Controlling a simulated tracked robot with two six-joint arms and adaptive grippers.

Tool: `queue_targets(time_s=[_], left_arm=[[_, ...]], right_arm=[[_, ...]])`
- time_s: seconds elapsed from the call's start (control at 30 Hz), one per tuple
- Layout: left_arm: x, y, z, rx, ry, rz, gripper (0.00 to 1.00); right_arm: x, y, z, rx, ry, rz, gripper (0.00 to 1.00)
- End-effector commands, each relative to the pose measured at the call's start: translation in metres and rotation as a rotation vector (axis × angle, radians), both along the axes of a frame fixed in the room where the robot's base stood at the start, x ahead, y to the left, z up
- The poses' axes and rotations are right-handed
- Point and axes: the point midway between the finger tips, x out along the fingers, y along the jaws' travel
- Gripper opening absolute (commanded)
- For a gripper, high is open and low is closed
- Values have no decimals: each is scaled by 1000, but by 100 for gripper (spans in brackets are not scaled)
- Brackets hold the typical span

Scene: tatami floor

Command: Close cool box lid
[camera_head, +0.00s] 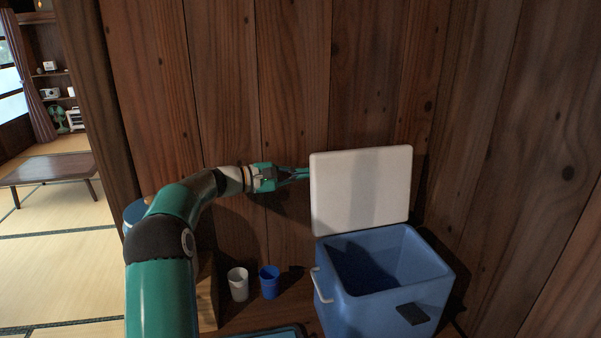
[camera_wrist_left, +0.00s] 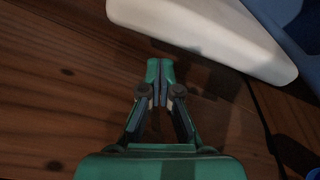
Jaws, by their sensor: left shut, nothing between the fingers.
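The blue cool box (camera_head: 392,297) stands on the wooden surface in the right half of the head view. Its white lid (camera_head: 361,187) stands up, open, at the back edge, and the dark inside of the box shows. My left gripper (camera_head: 306,174) is shut and empty at the left edge of the lid; its tips seem to pass partly behind that edge. In the left wrist view the shut fingers (camera_wrist_left: 160,64) point toward the white lid (camera_wrist_left: 205,30), with a small gap in the picture. Part of the blue box (camera_wrist_left: 300,30) shows at top right. My right gripper is not in view.
A white cup (camera_head: 238,284) and a blue cup (camera_head: 270,281) stand left of the box. A white handle (camera_head: 321,286) sticks out on the box's left side. Wooden walls (camera_head: 290,80) close in behind and at right. A low table (camera_head: 45,169) stands far left.

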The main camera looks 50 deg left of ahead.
Motion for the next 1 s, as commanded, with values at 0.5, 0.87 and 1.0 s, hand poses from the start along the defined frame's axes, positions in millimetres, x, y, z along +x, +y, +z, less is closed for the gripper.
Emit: queue_targets(time_s=[0.5,0.87,1.0], left_arm=[[64,-19,-6,0,0,1,0],[66,-17,-8,0,1,0,0],[66,-21,-7,9,-4,-1,0]], right_arm=[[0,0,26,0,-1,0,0],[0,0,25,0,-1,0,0],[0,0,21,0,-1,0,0]])
